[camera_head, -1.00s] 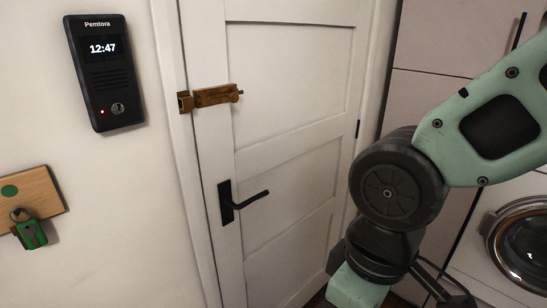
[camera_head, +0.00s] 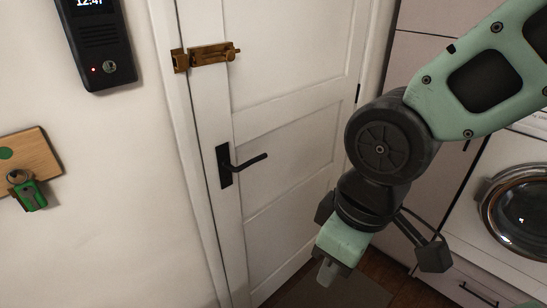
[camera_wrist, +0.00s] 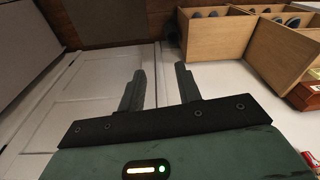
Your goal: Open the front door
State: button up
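The white front door (camera_head: 290,95) is shut in its frame. A black lever handle (camera_head: 250,162) sits at its left side, with the lever about level. Above it, a brass bolt latch (camera_head: 208,53) lies across the door's left edge and the frame. I cannot tell whether its bolt is drawn. My gripper (camera_wrist: 158,73) is open and empty in the wrist view, with its two fingers apart. In the head view it hangs low, right of the handle and apart from it. White door panels (camera_wrist: 85,95) also show in the wrist view.
A black intercom (camera_head: 98,45) and a wooden key board (camera_head: 28,165) with a green-tagged key (camera_head: 30,194) are on the left wall. A washing machine (camera_head: 520,210) stands at the right. Wooden shelves (camera_wrist: 218,38) show in the wrist view.

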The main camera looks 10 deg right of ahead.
jog(key=w+a+f+n+t+y+b, duration=0.1)
jog(key=w+f+n+t+b, duration=0.15)
jog(key=w+f, duration=0.4)
jog(key=n+t+y+b, duration=0.8)
jog(key=n+t+b, duration=0.4)
jog(key=b, duration=0.1)
send_near(255, 158)
jog(key=shift+t, duration=0.25)
jog(key=p+x, duration=0.1)
jog(key=x, duration=0.2)
jog(key=p+x, duration=0.1)
jog(key=x, duration=0.2)
jog(key=f+p+x, duration=0.1)
jog(key=x, duration=0.3)
jog(key=shift+a+f, duration=0.1)
jog(key=shift+f, duration=0.05)
grip_shut()
